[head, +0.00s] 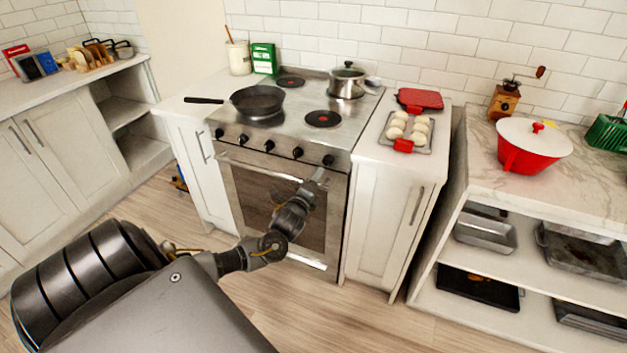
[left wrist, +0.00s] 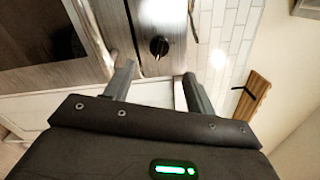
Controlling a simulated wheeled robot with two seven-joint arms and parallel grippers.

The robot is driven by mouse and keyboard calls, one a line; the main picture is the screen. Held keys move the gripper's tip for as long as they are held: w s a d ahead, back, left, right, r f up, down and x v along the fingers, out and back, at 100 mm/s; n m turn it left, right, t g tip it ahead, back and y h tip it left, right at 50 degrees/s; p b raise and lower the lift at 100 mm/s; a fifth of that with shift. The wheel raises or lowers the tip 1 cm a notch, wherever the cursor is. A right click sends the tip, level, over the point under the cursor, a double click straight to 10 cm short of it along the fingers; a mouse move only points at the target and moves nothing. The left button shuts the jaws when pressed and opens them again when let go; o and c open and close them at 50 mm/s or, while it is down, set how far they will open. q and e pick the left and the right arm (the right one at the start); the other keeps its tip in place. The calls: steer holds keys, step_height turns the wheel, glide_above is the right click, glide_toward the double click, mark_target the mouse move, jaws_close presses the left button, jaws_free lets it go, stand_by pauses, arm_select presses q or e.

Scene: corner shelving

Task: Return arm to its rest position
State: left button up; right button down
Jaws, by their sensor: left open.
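My left arm comes in from the lower left in the head view. Its left gripper (head: 322,176) is in front of the right side of the stove's oven door, just below the row of black knobs. In the left wrist view the left gripper (left wrist: 158,75) has its two fingers spread apart with nothing between them. A stove knob (left wrist: 159,47) shows just beyond the fingertips. I cannot tell whether the fingers touch the stove front. My right gripper is in neither view.
The stove (head: 345,110) carries a black frying pan (head: 257,101) and a steel pot (head: 347,80). A tray of buns (head: 408,127) lies on the right counter. A white-lidded red pot (head: 532,143) stands farther right, above open shelves. The wooden floor (head: 345,315) is clear.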

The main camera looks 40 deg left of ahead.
arm_select(q)
steer(key=shift+s+d, duration=0.2)
steer(key=shift+s, duration=0.5)
